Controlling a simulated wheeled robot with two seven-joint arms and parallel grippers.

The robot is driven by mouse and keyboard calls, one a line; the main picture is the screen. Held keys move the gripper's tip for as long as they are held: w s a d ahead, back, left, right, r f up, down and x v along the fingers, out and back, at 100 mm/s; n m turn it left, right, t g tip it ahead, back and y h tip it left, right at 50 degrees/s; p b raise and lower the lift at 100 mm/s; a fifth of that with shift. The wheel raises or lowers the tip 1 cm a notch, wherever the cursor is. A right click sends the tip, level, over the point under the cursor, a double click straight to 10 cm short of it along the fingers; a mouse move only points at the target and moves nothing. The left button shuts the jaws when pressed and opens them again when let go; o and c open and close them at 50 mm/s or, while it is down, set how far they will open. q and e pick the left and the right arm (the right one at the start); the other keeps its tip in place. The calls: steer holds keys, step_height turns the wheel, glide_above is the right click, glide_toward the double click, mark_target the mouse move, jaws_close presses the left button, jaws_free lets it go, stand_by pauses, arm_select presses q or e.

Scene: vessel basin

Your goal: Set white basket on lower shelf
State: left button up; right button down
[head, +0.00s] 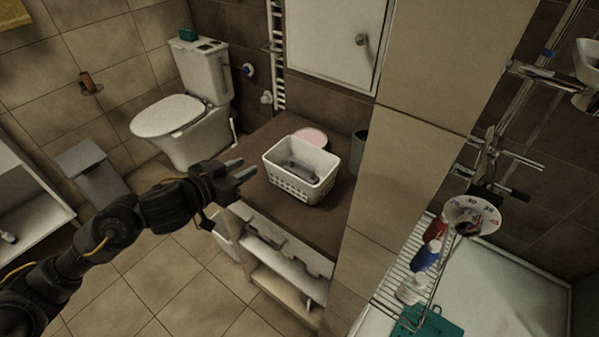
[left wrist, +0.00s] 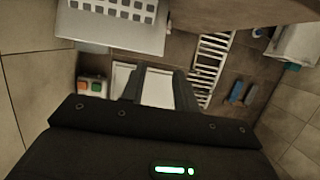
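The white basket (head: 292,187) stands upright on the brown counter top (head: 255,150), with a grey object (head: 301,168) inside it. Below the counter is an open white shelf unit; its lower shelf (head: 284,288) shows near the floor. My left gripper (head: 242,169) is just left of the basket, apart from it in the head view, above the counter's left edge. In the left wrist view its two dark fingers (left wrist: 160,88) are spread with nothing held between them. A white perforated surface at the top of that view looks like the basket (left wrist: 115,8). My right gripper is not in view.
A pink round item (head: 311,137) and a dark green bin (head: 358,150) stand behind the basket. A tiled wall column (head: 405,130) closes off the right side. A toilet (head: 190,120) is at the back left. The floor left of the shelves is mostly open.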

mark_target(274, 147)
arm_select(q)
steer(key=shift+h, duration=0.3)
steer(key=shift+w+r+x, duration=0.1)
steer(key=shift+r+x, duration=0.1)
steer(key=shift+x, duration=1.65)
steer(key=shift+w+r+x, duration=0.1)
steer(key=shift+r+x, duration=0.05)
steer(key=shift+x, duration=1.7)
steer(key=shift+w+r+x, duration=0.15)
steer(key=shift+r+x, duration=0.05)
steer(key=shift+x, duration=1.65)
steer(key=shift+s+a, duration=0.1)
steer(key=shift+a, duration=0.1)
jaws_close()
